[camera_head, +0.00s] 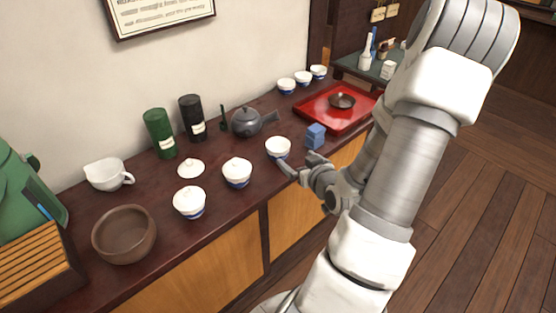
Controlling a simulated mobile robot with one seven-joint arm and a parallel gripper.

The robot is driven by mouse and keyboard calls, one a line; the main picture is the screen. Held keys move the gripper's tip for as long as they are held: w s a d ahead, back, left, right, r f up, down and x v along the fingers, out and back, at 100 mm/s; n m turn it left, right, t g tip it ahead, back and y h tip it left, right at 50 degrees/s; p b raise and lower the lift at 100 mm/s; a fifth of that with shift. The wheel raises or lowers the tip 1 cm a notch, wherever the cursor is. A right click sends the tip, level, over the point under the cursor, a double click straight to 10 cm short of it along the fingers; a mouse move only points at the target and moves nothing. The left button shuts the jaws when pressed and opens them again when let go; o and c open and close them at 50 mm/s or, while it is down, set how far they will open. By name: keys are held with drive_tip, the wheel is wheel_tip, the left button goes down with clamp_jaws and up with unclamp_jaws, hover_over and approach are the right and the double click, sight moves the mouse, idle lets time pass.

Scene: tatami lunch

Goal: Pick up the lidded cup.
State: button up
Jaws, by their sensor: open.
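Several white cups with blue bases stand on the dark counter. The front-left cup (189,203) and the middle cup (237,173) have pale, rounded tops that look like lids, though the detail is too small to be sure. A third cup (278,148) stands farther right; I cannot tell whether it is covered. A loose white lid (190,168) lies on the counter behind the front-left cup. My gripper (297,162) is open with nothing seen between its fingers. It is just in front of the third cup in the picture; contact cannot be told.
A blue box (316,136) stands beside my gripper, near a red tray (344,122) with a dark dish. A dark teapot (247,122), green canister (159,134) and black canister (192,118) stand behind. A brown bowl (124,235) and white pitcher (108,174) are at left.

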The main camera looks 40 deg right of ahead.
sight(274, 142)
drive_tip(key=shift+f+b, duration=0.4)
drive_tip(key=shift+b, duration=0.45)
drive_tip(key=b+x, duration=0.4)
drive_tip(key=x, duration=1.1)
drive_tip(key=shift+w+a+r+b, duration=0.15)
drive_tip(key=shift+r+b, duration=0.05)
drive_tip(key=shift+b, duration=0.15)
drive_tip(key=shift+c, duration=0.3)
drive_tip(key=c, duration=0.9)
drive_tip(key=shift+c, duration=0.8)
drive_tip(key=shift+r, duration=0.2)
